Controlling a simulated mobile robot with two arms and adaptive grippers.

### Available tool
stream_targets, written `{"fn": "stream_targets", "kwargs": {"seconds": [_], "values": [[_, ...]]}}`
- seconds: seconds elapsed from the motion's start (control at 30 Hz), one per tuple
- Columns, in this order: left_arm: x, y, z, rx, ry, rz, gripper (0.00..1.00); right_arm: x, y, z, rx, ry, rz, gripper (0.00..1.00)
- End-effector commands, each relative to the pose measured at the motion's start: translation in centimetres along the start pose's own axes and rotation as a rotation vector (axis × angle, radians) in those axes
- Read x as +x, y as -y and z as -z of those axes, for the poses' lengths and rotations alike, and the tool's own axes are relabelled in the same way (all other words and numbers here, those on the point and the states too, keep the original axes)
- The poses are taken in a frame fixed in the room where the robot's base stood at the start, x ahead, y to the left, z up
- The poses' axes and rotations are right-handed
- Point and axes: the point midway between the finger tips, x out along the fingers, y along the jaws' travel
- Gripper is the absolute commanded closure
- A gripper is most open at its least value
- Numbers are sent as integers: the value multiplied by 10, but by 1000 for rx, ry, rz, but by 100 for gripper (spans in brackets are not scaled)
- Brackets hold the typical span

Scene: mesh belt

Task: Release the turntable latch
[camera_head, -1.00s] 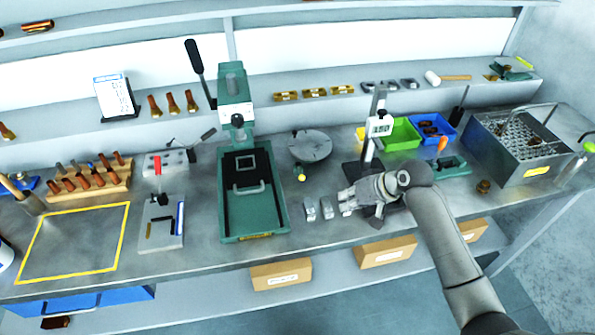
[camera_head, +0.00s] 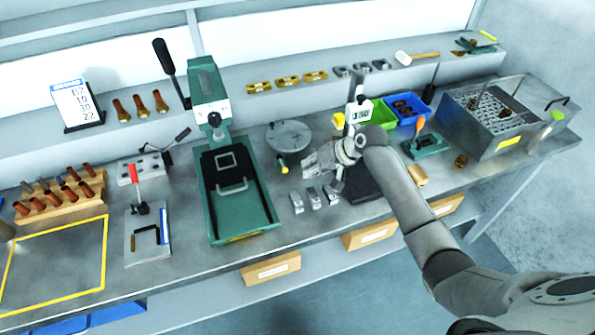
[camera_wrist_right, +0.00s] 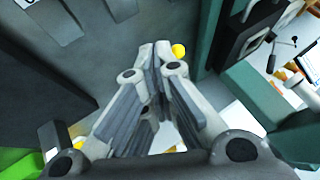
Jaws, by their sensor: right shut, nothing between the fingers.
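The turntable is a round grey disc (camera_head: 289,136) on the bench, right of the green press. Its latch has a small yellow knob (camera_head: 284,168) at the disc's front edge. My right gripper (camera_head: 306,166) is shut and empty, just right of the knob, with its fingers pointing left towards it. In the right wrist view the yellow knob (camera_wrist_right: 179,50) shows just beyond and slightly right of my closed fingertips (camera_wrist_right: 160,58). I cannot tell whether they touch. My left gripper is not in view.
The green press (camera_head: 240,190) stands to the left of the turntable. Several small metal blocks (camera_head: 314,198) lie in front of my gripper. A height gauge (camera_head: 358,112) stands close behind my wrist, with a green bin (camera_head: 378,114) beyond.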

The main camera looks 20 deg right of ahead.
Motion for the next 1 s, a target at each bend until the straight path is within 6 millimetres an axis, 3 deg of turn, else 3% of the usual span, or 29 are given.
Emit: {"fn": "stream_targets", "kwargs": {"seconds": [0.17, 0.43, 1.0], "values": [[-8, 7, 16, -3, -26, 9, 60, 27, 1, 1, 3, 0, 1, 100], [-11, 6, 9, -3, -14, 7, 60, 55, 0, 1, 1, 0, -1, 100], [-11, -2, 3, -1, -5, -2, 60, 65, 0, 1, -1, -2, -2, 100]]}}
